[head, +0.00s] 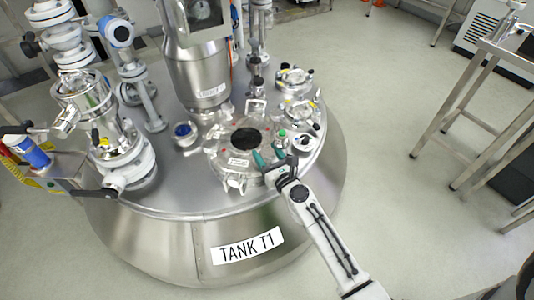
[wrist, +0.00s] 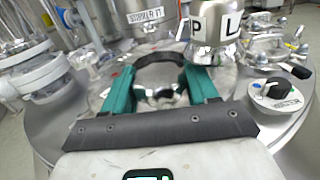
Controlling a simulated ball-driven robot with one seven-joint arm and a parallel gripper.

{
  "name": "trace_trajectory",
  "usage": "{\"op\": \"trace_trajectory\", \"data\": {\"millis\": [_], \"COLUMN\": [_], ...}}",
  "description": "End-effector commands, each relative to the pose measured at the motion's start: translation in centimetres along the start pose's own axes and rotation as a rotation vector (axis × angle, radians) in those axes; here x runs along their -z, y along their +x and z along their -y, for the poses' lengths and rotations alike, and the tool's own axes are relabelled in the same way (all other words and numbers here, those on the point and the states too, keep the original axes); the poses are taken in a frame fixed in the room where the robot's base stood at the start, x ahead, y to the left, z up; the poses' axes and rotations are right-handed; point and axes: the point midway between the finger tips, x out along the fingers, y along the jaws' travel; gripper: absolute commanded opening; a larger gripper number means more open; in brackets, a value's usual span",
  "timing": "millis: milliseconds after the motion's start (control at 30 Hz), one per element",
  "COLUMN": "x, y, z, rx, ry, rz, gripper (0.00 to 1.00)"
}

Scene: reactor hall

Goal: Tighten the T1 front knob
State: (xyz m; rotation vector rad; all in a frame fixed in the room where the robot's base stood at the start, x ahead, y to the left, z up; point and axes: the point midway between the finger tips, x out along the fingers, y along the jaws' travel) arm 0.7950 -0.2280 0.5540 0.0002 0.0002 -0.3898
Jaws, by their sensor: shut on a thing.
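Tank T1 (head: 248,246) is a wide steel vessel with its name on the front. On its top is a round hatch lid (head: 215,160) with a dark sight glass (head: 247,139). My gripper (head: 268,158) is at the lid's front right edge, its teal fingers reaching down there. In the wrist view, my gripper (wrist: 160,92) is shut on a shiny rounded metal knob (wrist: 160,98), with a teal finger on either side. This appears to be the front knob. Its lower part is hidden by the gripper's dark front plate, and the knob is not clear in the head view.
A white unit with a black dial (wrist: 278,90) stands right of the fingers. A steel stirrer housing (head: 196,80) rises behind the lid. Valves and pipes (head: 115,140) crowd the left side. A steel table (head: 470,100) stands right, with open floor between.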

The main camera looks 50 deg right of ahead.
Motion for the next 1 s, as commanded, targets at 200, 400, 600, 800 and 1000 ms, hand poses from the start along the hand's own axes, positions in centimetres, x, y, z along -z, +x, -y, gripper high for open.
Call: {"op": "trace_trajectory", "data": {"millis": [200, 400, 600, 800, 1000], "x": [-0.07, -0.09, -0.08, -0.11, -0.14], "y": [-0.02, -0.01, 0.0, 0.0, 0.03], "z": [0.11, 0.11, -0.12, -0.08, -0.04], "rx": [0.025, 0.051, 0.078, 0.12, 0.181], "ry": [0.0, 0.001, 0.0, -0.001, 0.0], "rz": [0.0, 0.001, 0.0, 0.0, 0.0], "gripper": [0.28, 0.28, 0.28, 0.28, 0.28]}}
